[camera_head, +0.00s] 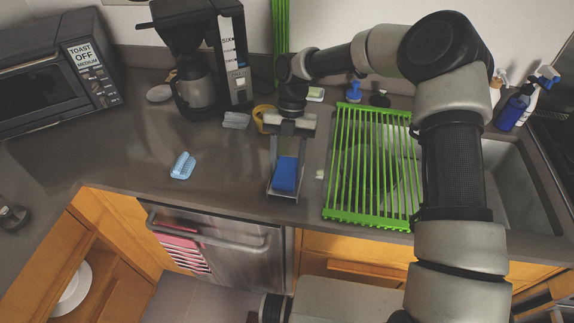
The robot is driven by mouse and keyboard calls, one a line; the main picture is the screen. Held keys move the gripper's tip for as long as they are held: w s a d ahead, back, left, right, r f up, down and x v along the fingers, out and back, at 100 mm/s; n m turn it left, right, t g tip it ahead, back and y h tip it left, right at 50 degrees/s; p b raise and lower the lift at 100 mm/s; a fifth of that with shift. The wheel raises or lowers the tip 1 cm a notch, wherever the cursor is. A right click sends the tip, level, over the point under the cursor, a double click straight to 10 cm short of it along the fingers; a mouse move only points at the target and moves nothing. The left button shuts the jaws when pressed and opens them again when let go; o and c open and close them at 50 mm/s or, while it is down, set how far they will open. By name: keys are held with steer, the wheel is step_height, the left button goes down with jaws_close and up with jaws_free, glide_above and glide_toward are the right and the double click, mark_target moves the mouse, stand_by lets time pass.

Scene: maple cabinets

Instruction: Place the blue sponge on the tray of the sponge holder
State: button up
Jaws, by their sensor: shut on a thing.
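The blue sponge (286,173) is between the two fingers of my gripper (284,190), which is shut on it above the dark counter, left of the green rack. Whether the sponge touches the counter is unclear. A small light-blue ridged object (182,166) lies on the counter to the left of my gripper; it may be the sponge holder, but its shape is too small to be sure. A small grey object (236,120) lies farther back, in front of the coffee maker, and could also be a holder.
A green roll-up rack (372,165) lies over the sink on the right. A coffee maker (200,60) and a toaster oven (62,70) stand at the back left. Spray bottles (515,108) stand at the right. The counter (110,150) is clear around the light-blue object.

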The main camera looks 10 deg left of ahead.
steer(key=shift+s+f, duration=0.1)
steer(key=shift+f, duration=0.2)
steer(key=shift+s+d+f+b, duration=0.1)
steer(key=shift+d+f+b, duration=0.05)
steer(key=shift+f+b, duration=0.2)
steer(key=shift+s+d+f+b, duration=0.1)
steer(key=shift+f+b, duration=0.1)
steer(key=shift+f, duration=0.2)
steer(key=o, duration=1)
steer(key=shift+o, duration=0.2)
steer(key=v, duration=1.3)
steer(key=shift+w+a+r+p, duration=0.15)
steer(key=shift+a+r+p, duration=0.1)
steer(key=shift+r+p, duration=0.1)
